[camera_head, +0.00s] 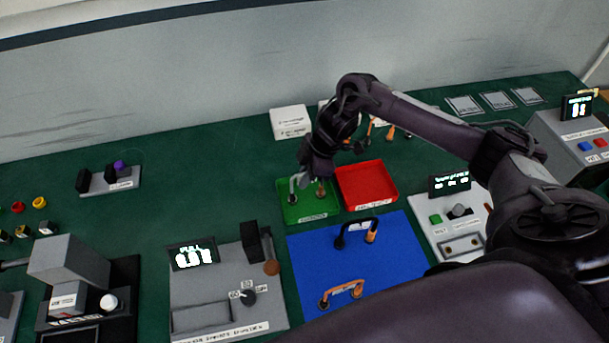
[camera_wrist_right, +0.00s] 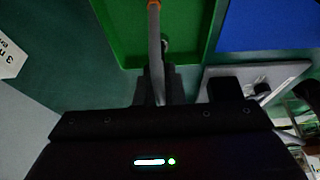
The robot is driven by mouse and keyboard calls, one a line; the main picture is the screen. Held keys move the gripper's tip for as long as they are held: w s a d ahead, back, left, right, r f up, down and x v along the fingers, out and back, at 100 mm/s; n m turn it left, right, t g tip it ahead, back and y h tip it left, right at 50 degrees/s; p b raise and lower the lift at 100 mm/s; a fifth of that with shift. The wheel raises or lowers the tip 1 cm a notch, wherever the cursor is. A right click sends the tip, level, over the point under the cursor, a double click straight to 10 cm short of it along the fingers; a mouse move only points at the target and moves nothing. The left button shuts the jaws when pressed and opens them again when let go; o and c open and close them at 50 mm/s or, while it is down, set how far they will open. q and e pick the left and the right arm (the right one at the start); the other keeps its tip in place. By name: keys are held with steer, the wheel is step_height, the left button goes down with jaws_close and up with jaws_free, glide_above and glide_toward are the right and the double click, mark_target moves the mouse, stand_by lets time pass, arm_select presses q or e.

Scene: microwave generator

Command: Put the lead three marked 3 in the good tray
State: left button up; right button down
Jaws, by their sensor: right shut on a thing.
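The green tray (camera_head: 290,216) stands at the middle of the table, with a small label on its front that I cannot read clearly. My right gripper (camera_head: 312,180) is shut on a grey lead (camera_head: 293,188) over this tray. In the right wrist view the grey lead (camera_wrist_right: 155,45) stands out from between the fingers (camera_wrist_right: 158,88), with an orange part at its far end and the green tray (camera_wrist_right: 190,48) behind it. I cannot read a number on the lead, nor tell whether it touches the tray floor. My left gripper is not in view.
A red tray (camera_head: 367,184) adjoins the green one on the right. A blue mat (camera_head: 315,262) in front bears a black lead (camera_head: 340,236) and an orange lead (camera_head: 343,291). A white labelled box (camera_head: 290,121) stands behind. Instruments stand left and right.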

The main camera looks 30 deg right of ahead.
steer(key=c, duration=1.5)
jaws_free()
steer(key=v, duration=1.2)
steer(key=shift+r, duration=0.15)
